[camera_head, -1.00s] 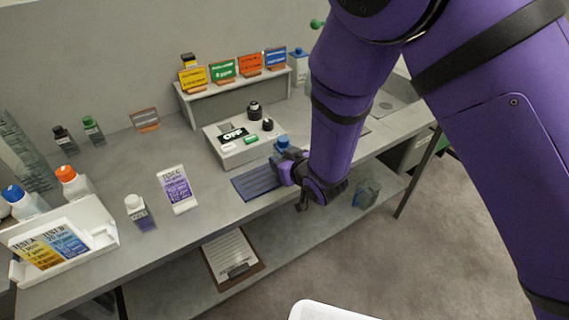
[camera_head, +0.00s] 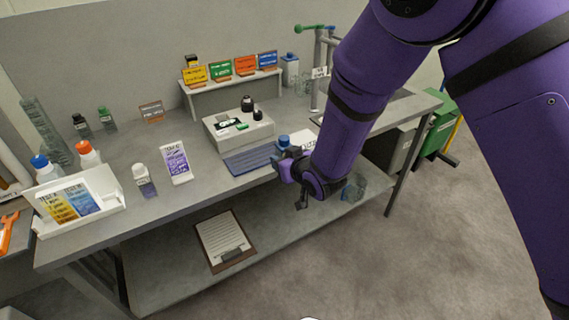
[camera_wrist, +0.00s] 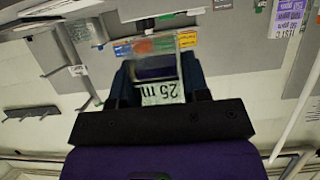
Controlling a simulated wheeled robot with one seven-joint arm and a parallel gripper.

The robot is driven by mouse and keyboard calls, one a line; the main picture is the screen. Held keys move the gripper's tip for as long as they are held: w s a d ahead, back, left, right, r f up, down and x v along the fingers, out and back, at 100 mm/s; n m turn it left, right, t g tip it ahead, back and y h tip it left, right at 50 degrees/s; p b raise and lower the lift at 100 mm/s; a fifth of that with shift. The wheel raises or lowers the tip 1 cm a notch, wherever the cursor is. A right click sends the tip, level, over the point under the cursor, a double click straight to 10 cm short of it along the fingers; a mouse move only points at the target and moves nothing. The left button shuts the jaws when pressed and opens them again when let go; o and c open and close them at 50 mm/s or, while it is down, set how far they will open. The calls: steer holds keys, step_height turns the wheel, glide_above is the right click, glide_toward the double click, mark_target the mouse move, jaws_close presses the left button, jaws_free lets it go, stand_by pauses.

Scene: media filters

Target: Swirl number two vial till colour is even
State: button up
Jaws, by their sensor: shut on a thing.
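My gripper (camera_head: 289,164) is shut on a clear vial with a blue cap (camera_head: 283,141), at the front edge of the bench by the right end of a dark blue ribbed mat (camera_head: 250,160). In the wrist view the vial (camera_wrist: 160,92) sits between the two dark fingers, upside down in the picture. It has a dark purple-blue band and a white label reading "25 m". No number two shows on it, and I cannot tell whether its colour is even. My gripper hides most of the vial in the head view.
A white instrument (camera_head: 237,131) stands behind the mat. Coloured cards (camera_head: 245,65) line a small shelf behind it. A white-capped bottle (camera_head: 143,180), a purple card (camera_head: 175,163) and a white tray (camera_head: 115,202) are to the left. A clipboard (camera_head: 222,240) lies on the lower shelf.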

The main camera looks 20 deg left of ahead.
mark_target(280, 137)
steer(key=shift+r, duration=3.05)
steer(key=shift+w+a, duration=0.75)
steer(key=shift+a, duration=0.1)
steer(key=shift+s+a, duration=0.7)
steer(key=shift+s, duration=0.15)
